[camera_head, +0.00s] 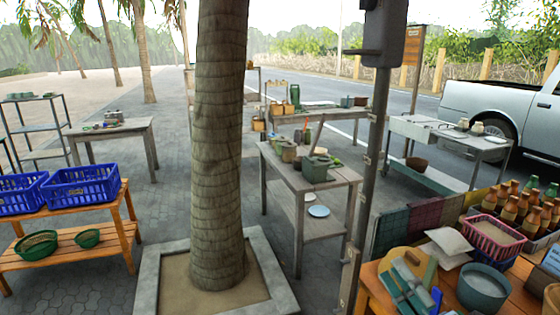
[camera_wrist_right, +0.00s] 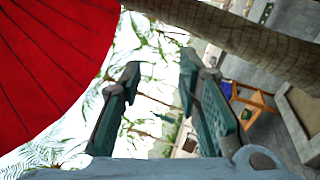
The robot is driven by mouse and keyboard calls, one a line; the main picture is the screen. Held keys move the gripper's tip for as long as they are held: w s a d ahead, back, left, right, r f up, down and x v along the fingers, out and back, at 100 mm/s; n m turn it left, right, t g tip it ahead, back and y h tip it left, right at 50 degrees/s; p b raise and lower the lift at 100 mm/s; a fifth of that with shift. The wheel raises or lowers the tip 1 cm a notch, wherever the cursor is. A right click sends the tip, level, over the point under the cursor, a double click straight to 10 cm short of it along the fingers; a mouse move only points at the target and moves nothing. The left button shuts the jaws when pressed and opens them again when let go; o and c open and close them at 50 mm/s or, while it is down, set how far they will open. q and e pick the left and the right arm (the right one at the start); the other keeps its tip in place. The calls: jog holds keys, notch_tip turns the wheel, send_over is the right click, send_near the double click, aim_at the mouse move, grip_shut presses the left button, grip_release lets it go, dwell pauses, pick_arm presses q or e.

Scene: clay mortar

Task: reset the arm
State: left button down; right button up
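The task line names no object. My right gripper (camera_wrist_right: 158,70) shows in the right wrist view. Its two teal fingers stand apart, with nothing between them but bright sky and distant palm fronds. Its pale blue-grey body lies along the bottom edge of that view.
A palm trunk (camera_head: 218,140) rises from a square planter (camera_head: 160,275). A dark pole (camera_head: 370,150) stands right of it. A crowded table (camera_head: 375,295) is at front right, and blue baskets (camera_head: 80,190) are at left. A red canopy (camera_wrist_right: 50,60) fills the wrist view's upper left.

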jog(key=s+d+f+m+g+h, duration=0.1)
jog(key=s+d+f+m+h, duration=0.1)
jog(key=d+f+m+h, duration=0.75)
jog(key=s+f+m+g+h, duration=0.3)
jog(key=s+f+m+g, duration=0.45)
jog(key=f+m, duration=0.3)
jog(key=s+a+f+m+g+y, duration=0.2)
jog(key=s+a+f+g, duration=0.25)
jog(key=s, duration=0.25)
jog(key=s+a+f+m+g+y, duration=0.1)
jog(key=s+a+f+g+y, duration=0.1)
jog(key=s+a+f+g, duration=0.35)
jog(key=s+d+f, duration=0.2)
jog(key=f, duration=0.9)
jog(key=s+d+f, duration=0.1)
jog(key=s+f, duration=0.2)
jog(key=f, duration=0.9)
jog(key=s+f, duration=0.9)
jog(key=s, duration=0.3)
jog(key=shift+s+d+f+m+g, duration=0.2)
jog(key=shift+s+f+m+g, duration=0.15)
jog(key=shift+m+g, duration=0.1)
